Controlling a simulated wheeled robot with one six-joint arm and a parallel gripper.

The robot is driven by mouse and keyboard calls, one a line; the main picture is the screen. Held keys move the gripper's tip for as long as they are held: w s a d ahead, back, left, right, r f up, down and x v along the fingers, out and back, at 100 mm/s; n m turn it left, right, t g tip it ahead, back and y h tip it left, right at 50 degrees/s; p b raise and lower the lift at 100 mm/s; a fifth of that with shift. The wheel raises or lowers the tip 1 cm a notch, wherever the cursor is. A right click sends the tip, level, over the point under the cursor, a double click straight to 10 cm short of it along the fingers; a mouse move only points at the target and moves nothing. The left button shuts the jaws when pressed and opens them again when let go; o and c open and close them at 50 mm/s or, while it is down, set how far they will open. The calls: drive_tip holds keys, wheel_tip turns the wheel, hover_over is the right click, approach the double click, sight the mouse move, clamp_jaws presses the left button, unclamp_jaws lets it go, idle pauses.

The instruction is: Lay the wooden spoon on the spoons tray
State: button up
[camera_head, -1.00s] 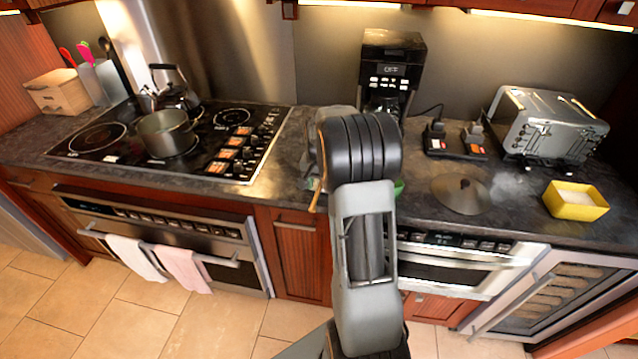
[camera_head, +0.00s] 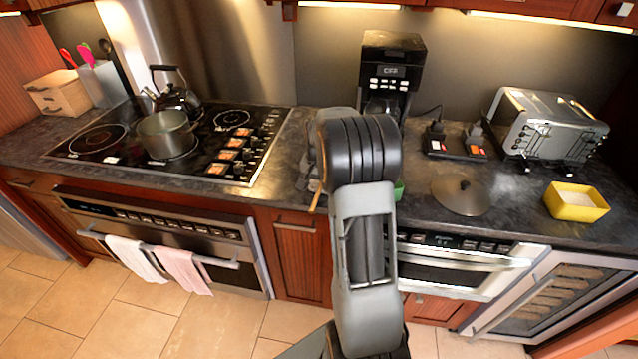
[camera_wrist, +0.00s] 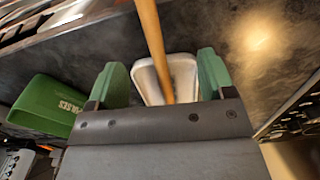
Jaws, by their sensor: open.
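The wooden spoon (camera_wrist: 153,45) shows in the wrist view as a long pale handle running down between my fingers, across a white tray that looks like the spoons tray (camera_wrist: 184,70). I cannot tell whether it rests on the tray; its lower end is hidden by my gripper body. My gripper (camera_wrist: 164,77) is open, with one green finger on each side of the spoon and a gap to it. In the head view my arm hides the fingers and most of the tray; only the spoon's tip (camera_head: 316,200) shows, by the counter's front edge.
The cooktop with a pot (camera_head: 167,135) is to the left. A coffee maker (camera_head: 390,75) stands behind my arm. A metal lid (camera_head: 461,197) and yellow container (camera_head: 576,202) are to the right.

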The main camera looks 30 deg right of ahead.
wheel_tip(320, 180, up, 14)
idle(0.6)
drive_tip(key=s+a+f+n+t, duration=0.2)
drive_tip(key=s+a+n, duration=0.2)
drive_tip(key=s+a, duration=0.5)
drive_tip(key=s+a+f+n+t, duration=0.2)
drive_tip(key=s+a+n, duration=0.3)
drive_tip(key=s+a, duration=0.4)
drive_tip(key=shift+a, duration=0.6)
idle(0.6)
